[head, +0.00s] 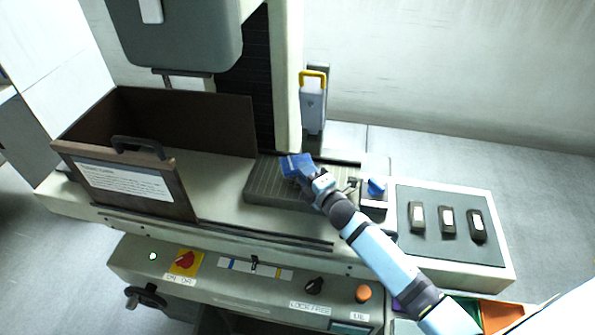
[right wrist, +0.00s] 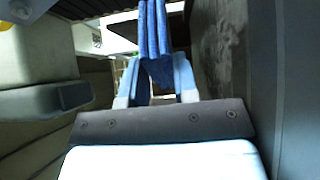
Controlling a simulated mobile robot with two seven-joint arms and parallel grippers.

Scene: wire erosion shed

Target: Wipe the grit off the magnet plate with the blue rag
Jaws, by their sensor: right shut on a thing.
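The blue rag (head: 291,163) is at the plate's back edge, beside the column. My right gripper (head: 304,174) is shut on the rag above the plate; I cannot tell whether the rag touches it. In the right wrist view the folded rag (right wrist: 153,50) hangs between the fingers of my gripper (right wrist: 158,80). A grey, mottled surface (right wrist: 222,50) shows there at the right. Grit is too small to make out in the head view. My left gripper is not in view.
A brown open-topped guard box (head: 180,188) with a handle stands left of the plate. A blue knob (head: 376,187) is just right of the plate. A tray (head: 444,195) with 3 dark blocks lies farther right. The control panel (head: 240,275) runs along the front.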

